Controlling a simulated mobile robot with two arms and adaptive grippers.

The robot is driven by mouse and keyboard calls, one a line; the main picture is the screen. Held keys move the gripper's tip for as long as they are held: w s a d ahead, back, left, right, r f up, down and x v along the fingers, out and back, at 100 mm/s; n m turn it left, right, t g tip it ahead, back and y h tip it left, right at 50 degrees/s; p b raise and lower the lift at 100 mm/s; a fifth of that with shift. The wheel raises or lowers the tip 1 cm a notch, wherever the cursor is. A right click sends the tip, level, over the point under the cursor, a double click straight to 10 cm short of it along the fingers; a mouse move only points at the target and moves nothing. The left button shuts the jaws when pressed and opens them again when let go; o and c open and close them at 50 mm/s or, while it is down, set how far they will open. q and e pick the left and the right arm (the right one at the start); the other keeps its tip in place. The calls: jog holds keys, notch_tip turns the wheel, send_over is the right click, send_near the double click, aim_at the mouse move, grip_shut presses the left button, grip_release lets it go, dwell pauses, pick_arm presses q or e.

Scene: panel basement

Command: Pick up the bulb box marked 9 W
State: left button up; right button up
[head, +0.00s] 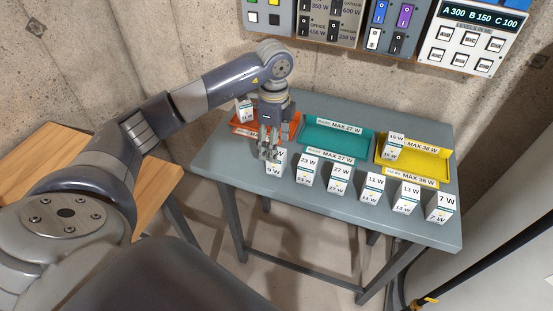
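My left gripper (268,155) points down at the top of the leftmost white bulb box (277,168) in the front row on the grey table. Its fingers cover part of this box's upper label. The small lower label looks like 9 W but is hard to read. The fingers are at the box's top left; whether they touch or grip it cannot be told. The box appears upright on the table. My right gripper is not in view.
More bulb boxes stand to the right, marked 23 W (307,171), 27 W (339,180), 11 W (373,188), 13 W (406,198) and 7 W (440,208). Behind are an orange tray (287,133) and yellow tray (435,162), each holding a box, and an empty teal tray (335,138).

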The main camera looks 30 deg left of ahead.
aim_at(277, 169)
pick_arm(q)
jog(key=shift+f, duration=0.65)
jog(key=shift+w+f+p, duration=0.1)
jog(key=shift+f+p, duration=0.25)
jog(key=shift+p, duration=0.1)
jog(key=f, duration=0.1)
jog(key=f+p, duration=0.1)
jog(key=f, duration=0.1)
jog(key=shift+w+d+f+p, duration=0.1)
jog(key=shift+w+f+p, duration=0.15)
jog(key=shift+f+p, duration=0.1)
jog(key=shift+f, duration=0.4)
jog(key=c, duration=1.1)
